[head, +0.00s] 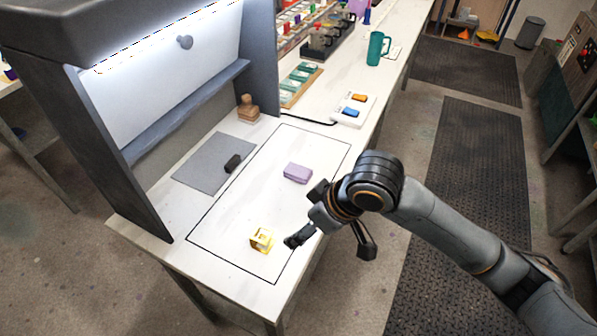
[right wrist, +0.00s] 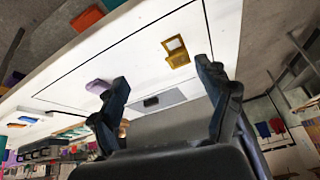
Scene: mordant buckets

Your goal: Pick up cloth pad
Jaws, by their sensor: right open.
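A soft-edged lavender block (head: 298,173), which looks like the cloth pad, lies flat on the white table inside the black outlined rectangle. It also shows in the right wrist view (right wrist: 98,86), just beyond the left fingertip. My right gripper (head: 306,214) is open and empty, above the table's right side, below and right of the lavender pad and apart from it. In the right wrist view its two fingers (right wrist: 163,72) are spread wide with nothing between them. My left gripper is not in view.
A yellow frame-like piece (head: 261,240) stands near the front of the outlined area. A grey mat (head: 208,166) bears a dark block (head: 233,163). A wooden stamp-like piece (head: 248,109) and a white tray (head: 350,111) are farther back. A cabinet wall borders the left.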

